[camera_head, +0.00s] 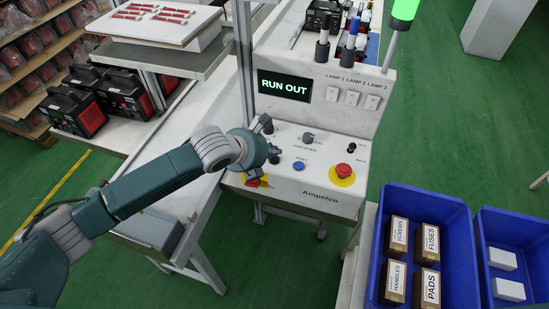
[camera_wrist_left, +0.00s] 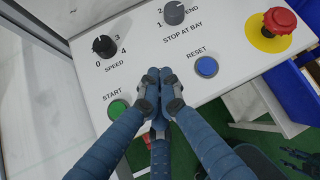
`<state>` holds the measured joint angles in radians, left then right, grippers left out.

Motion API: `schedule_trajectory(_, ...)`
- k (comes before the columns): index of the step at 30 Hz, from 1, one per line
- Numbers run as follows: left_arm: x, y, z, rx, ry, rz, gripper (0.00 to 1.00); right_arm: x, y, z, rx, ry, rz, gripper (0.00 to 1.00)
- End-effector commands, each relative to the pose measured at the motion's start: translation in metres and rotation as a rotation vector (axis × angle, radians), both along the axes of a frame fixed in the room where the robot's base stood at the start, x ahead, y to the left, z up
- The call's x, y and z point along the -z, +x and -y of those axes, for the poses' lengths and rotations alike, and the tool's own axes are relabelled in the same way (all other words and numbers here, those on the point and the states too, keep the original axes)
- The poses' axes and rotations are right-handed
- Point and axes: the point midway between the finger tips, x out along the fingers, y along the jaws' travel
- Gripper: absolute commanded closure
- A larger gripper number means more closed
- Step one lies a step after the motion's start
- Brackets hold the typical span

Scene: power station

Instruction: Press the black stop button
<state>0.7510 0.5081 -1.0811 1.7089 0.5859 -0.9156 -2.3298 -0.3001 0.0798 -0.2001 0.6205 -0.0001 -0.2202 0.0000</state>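The control panel (camera_head: 318,200) carries a green start button (camera_wrist_left: 117,109), a blue reset button (camera_wrist_left: 206,67), a speed knob (camera_wrist_left: 104,46) and a stop-at-bay knob (camera_wrist_left: 174,12). No black stop button shows clearly. The panel area between start and reset is covered by my left gripper (camera_wrist_left: 160,76). Its fingers are together, with nothing visible between them, and their tips are at or just above the panel. I cannot tell whether they touch it. In the head view the left gripper (camera_head: 272,152) is over the panel's left half, left of the reset button (camera_head: 298,166).
A red emergency button (camera_head: 344,171) on a yellow disc is at the panel's right. The display (camera_head: 285,86) reads RUN OUT, and a green lamp (camera_head: 404,9) is lit. A blue bin (camera_head: 457,275) with labelled boxes stands at right. A dark sliver shows at the right edge.

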Motion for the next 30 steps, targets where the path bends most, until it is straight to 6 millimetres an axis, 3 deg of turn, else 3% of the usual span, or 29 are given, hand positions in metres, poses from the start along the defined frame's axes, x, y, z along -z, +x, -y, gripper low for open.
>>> schedule_trajectory(30,0.0082,0.0,0.0,0.0,0.0,0.001,1.0,0.0007,-0.0002,0.0001,0.0,0.0,0.0,0.6)
